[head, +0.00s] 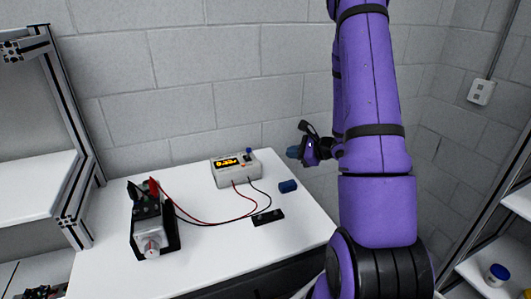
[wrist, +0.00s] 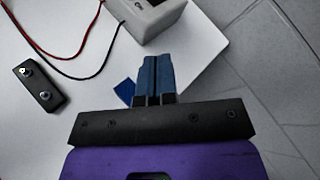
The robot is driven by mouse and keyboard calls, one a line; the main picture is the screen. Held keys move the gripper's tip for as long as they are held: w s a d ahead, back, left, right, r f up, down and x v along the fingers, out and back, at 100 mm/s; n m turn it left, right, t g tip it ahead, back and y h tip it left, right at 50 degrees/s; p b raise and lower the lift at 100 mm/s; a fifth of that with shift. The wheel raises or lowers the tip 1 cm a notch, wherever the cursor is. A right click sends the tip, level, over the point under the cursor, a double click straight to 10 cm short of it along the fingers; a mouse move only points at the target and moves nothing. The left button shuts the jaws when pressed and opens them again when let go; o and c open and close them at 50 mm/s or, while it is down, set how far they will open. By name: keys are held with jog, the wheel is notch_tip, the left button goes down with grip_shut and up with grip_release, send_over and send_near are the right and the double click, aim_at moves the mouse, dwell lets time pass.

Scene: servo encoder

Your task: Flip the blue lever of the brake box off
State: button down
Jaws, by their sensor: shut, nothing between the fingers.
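The brake box (head: 235,172) is a light grey box with a lit orange display, standing on the white table near the wall. A small blue lever (head: 249,151) sticks up at its right end; I cannot tell which position it is in. In the wrist view only a lower corner of the box (wrist: 150,16) shows at the top edge, and the lever is out of frame. My gripper (head: 292,152) is to the right of the box and apart from it. Its blue fingers (wrist: 153,62) are shut together with nothing between them.
A blue block (head: 288,186) lies near the table's right edge. A black bar with knobs (head: 268,217) lies in front of the box. Red and black cables run to a motor unit (head: 150,235) at left. The front right of the white table (head: 300,225) is clear.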

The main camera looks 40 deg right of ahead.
aim_at(248, 152)
jog(key=shift+w+a+r+x, duration=0.1)
jog(key=shift+a+r+x, duration=0.25)
jog(key=shift+x, duration=1.75)
jog(key=shift+w+a+r+x, duration=0.15)
jog(key=shift+r+x, duration=0.3)
jog(key=shift+x, duration=1.65)
jog(key=shift+s+a+r+x, duration=0.1)
jog(key=shift+a+r+x, duration=0.3)
jog(key=shift+x, duration=1.75)
jog(key=shift+d, duration=0.1)
